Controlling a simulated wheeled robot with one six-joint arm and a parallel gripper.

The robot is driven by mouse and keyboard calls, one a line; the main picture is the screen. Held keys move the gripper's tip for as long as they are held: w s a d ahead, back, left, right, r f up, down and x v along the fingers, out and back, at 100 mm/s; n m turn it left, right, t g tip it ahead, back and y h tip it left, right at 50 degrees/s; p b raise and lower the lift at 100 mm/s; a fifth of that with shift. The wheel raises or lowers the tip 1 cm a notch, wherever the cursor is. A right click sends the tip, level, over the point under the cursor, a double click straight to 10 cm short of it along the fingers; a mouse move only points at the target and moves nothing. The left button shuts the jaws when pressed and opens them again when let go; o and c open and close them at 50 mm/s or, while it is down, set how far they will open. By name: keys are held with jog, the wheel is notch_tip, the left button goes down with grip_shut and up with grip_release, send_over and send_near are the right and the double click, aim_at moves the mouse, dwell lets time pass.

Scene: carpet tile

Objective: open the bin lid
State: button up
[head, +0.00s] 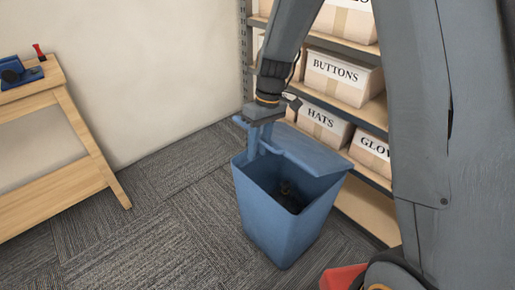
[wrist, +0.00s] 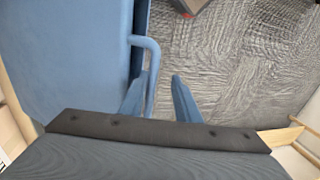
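The blue bin (head: 275,215) stands on the carpet, its top partly uncovered, with something dark inside. Its blue lid (head: 315,152) is raised and tilted toward the shelf side. In the wrist view the lid (wrist: 70,50) fills the left, with a bar handle (wrist: 152,62) along its edge. My gripper (head: 260,150) is at the lid's near-left edge. In the wrist view its two blue fingers (wrist: 160,98) are apart, with the handle passing between them, close to the left finger. Whether that finger touches it I cannot tell.
A shelf (head: 375,112) with labelled boxes, such as the BUTTONS box (head: 342,78), stands right behind the bin. A wooden table (head: 60,85) with a blue object on top is at the left. Carpet between table and bin is clear.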

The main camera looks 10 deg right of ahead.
jog(key=p+v, duration=0.5)
jog(key=v, duration=0.3)
jog(key=shift+w+d+r+p, duration=0.2)
jog(key=shift+w+d+p, duration=0.1)
jog(key=shift+w+d, duration=0.1)
dwell(0.7)
